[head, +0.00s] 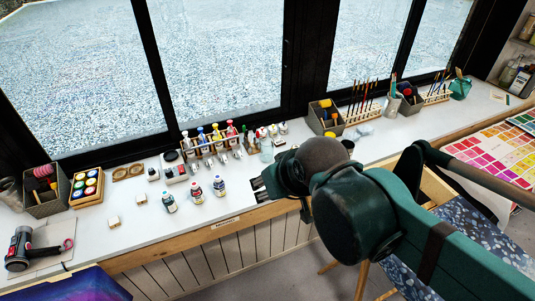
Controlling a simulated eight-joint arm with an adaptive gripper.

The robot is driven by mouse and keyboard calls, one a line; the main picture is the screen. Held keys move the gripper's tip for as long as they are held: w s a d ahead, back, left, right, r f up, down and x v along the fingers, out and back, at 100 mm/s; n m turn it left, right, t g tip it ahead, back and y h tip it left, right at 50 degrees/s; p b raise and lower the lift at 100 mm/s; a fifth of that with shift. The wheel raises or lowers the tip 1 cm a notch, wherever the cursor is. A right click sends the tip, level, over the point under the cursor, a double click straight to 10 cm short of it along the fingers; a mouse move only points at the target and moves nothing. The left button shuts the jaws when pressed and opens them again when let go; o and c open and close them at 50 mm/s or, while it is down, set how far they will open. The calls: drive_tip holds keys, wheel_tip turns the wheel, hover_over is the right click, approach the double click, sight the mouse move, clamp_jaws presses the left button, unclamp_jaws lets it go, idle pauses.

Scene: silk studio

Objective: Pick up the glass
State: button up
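My gripper (258,189) is over the front edge of the white counter, to the right of three small bottles. My own arm hides most of it, and its opening is not clear. I cannot pick out the glass for certain. A pale, see-through object (266,152) stands on the counter behind my gripper, but it is too small to name. A glass-like jar (10,192) stands at the far left edge, partly cut off by the frame.
The white counter (125,235) runs below the windows. Bottles (196,191) stand left of my gripper, with a bottle rack (212,147) behind. A paint box (87,187) and a black tool (20,245) are further left. A brush rack (362,112) is at the right.

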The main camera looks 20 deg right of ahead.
drive_tip(key=shift+o, duration=0.3)
drive_tip(key=o, duration=0.4)
idle(0.3)
